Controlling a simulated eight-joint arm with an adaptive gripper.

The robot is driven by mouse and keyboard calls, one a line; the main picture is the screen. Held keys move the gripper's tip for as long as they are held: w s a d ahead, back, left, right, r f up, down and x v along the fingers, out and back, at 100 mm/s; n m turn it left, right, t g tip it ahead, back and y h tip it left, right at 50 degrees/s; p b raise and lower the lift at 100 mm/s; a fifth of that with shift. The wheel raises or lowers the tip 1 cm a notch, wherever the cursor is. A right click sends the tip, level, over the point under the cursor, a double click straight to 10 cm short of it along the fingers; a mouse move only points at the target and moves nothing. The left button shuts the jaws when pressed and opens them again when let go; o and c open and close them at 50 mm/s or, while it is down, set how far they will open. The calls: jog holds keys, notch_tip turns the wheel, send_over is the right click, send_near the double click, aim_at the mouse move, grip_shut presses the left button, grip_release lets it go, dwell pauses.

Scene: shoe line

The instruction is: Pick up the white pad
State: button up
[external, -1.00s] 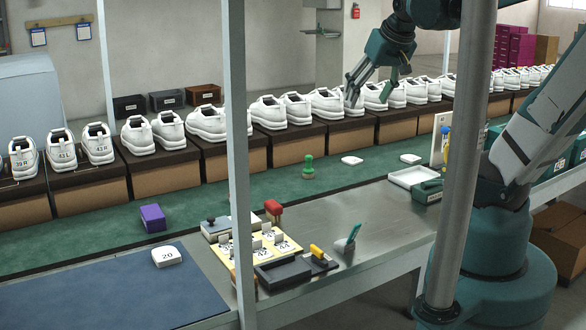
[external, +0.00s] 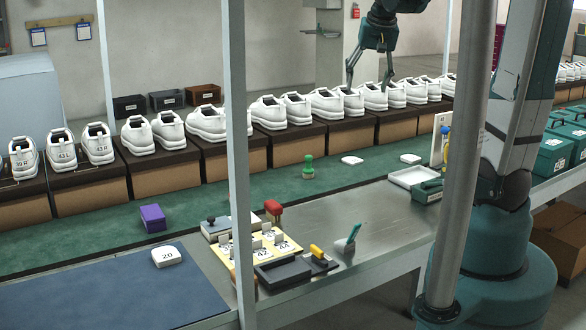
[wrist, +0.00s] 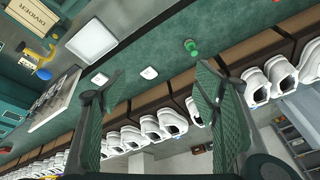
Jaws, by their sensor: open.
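Two small white pads lie on the green belt: one (external: 352,160) right of the green stamp and another (external: 410,158) farther right. Both also show in the wrist view, the first (wrist: 149,73) between my fingers in the picture and the other (wrist: 99,79) left of them. A third white pad, marked 20 (external: 166,257), lies on the blue mat at the front left. My gripper (external: 368,88) is open and empty, fingers pointing down, in front of or above the shoe row in the external view. It also shows in the wrist view (wrist: 160,70).
White shoes (external: 325,103) stand on boxes along the back of the belt. A green stamp (external: 308,168), a purple block (external: 152,218) and a white tray (external: 408,176) stand nearby. A grey post (external: 238,150) crosses the external view. The belt around the pads is mostly clear.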

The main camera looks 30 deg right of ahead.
jog(key=w+d+f+m+g, duration=0.1)
jog(key=w+d+f+m, duration=0.15)
jog(key=w+d, duration=0.5)
jog(key=m+g+y, duration=0.1)
jog(key=m+g, duration=0.2)
jog(key=m, duration=0.5)
send_over(410, 157)
notch_tip(410, 157, down, 26)
jog(key=shift+f, duration=0.1)
jog(key=shift+f, duration=1.3)
